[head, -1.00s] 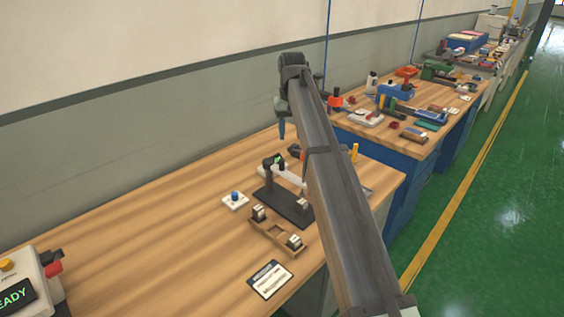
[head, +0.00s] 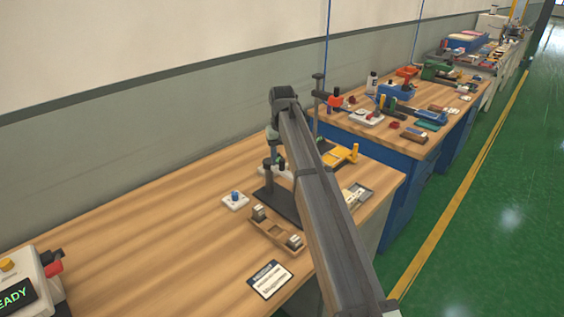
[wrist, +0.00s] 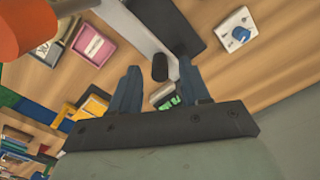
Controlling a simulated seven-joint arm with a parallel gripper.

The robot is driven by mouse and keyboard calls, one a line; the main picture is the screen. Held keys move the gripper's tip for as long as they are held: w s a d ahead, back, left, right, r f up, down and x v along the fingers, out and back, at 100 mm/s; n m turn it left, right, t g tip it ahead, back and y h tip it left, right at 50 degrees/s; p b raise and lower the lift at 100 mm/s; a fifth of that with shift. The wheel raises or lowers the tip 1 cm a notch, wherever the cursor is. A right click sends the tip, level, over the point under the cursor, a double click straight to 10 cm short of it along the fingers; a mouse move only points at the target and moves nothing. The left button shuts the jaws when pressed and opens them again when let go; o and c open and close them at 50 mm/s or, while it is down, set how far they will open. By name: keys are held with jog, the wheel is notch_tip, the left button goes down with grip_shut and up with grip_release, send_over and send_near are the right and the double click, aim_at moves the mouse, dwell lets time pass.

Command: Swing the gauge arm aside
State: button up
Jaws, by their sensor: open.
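The gauge arm (wrist: 145,35) is a pale grey bar in the wrist view. It runs from the upper left toward my fingertips, over a dark base plate (wrist: 168,22). A dark rounded post or knob (wrist: 160,68) at its near end shows between the fingers of my gripper (wrist: 158,72). The fingers are apart, one on each side of it; I cannot tell whether they touch it. In the head view the dark base plate (head: 285,207) is on the near bench, and my gripper (head: 271,143) hangs above its far end. My arm hides much of the fixture.
A white box with a blue knob (head: 235,201) stands left of the fixture. A wooden cradle (head: 265,233) and a printed card (head: 269,280) lie in front. A pink tray (wrist: 94,45) and an orange rounded thing (wrist: 22,25) show in the wrist view.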

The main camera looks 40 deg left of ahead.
jog(key=shift+f, duration=1.05)
grip_shut()
